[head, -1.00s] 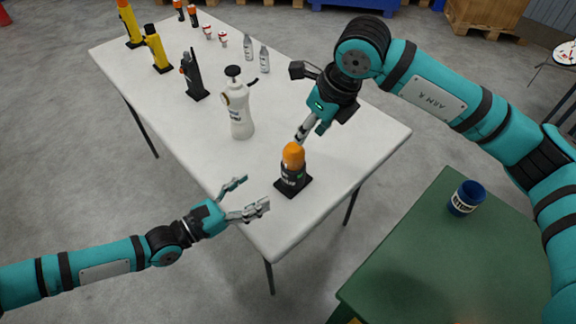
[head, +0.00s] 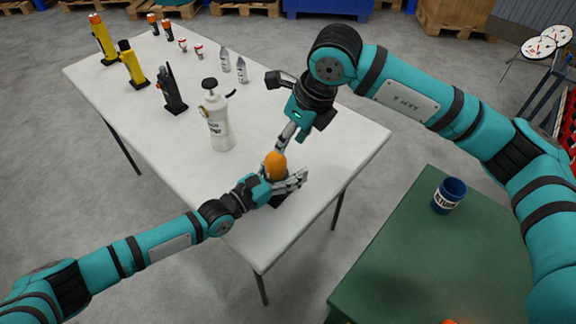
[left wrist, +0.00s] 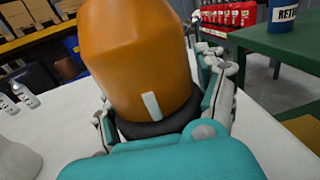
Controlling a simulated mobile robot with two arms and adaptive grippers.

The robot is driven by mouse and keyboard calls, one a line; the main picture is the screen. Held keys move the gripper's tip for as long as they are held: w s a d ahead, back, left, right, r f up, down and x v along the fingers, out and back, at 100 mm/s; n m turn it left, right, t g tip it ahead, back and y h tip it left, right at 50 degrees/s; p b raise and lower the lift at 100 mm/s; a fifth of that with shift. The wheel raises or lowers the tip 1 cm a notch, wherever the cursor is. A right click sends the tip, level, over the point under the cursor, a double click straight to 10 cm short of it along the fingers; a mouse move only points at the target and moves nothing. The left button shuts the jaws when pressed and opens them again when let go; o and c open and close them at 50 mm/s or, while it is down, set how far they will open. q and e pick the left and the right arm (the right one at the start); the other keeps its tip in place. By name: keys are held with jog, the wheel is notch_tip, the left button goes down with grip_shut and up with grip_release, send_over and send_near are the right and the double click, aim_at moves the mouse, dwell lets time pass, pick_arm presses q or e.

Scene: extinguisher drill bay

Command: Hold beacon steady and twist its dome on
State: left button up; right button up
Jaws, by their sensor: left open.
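The beacon's orange dome (head: 275,164) sits on its dark body near the right front edge of the white table. The dome fills the middle of the left wrist view (left wrist: 140,60), above a black collar (left wrist: 155,126). My left gripper (head: 284,181) is open, with its fingers on either side of the beacon; I cannot tell whether they touch it. It hides most of the body and base. My right gripper (head: 285,140) points down just above and behind the dome. Its fingers look close together, but their opening is unclear.
A white bottle with a black pump top (head: 217,122) stands behind the beacon. Two small bottles, a black device (head: 172,95) and yellow torches (head: 132,65) stand farther back. A green table (head: 395,255) at right holds a blue cup (head: 449,195). The white table's front corner is clear.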

pick_arm(q)
jog(key=shift+w+d, duration=0.1)
jog(key=shift+c, duration=0.2)
grip_shut()
dwell(0.4)
dwell(0.3)
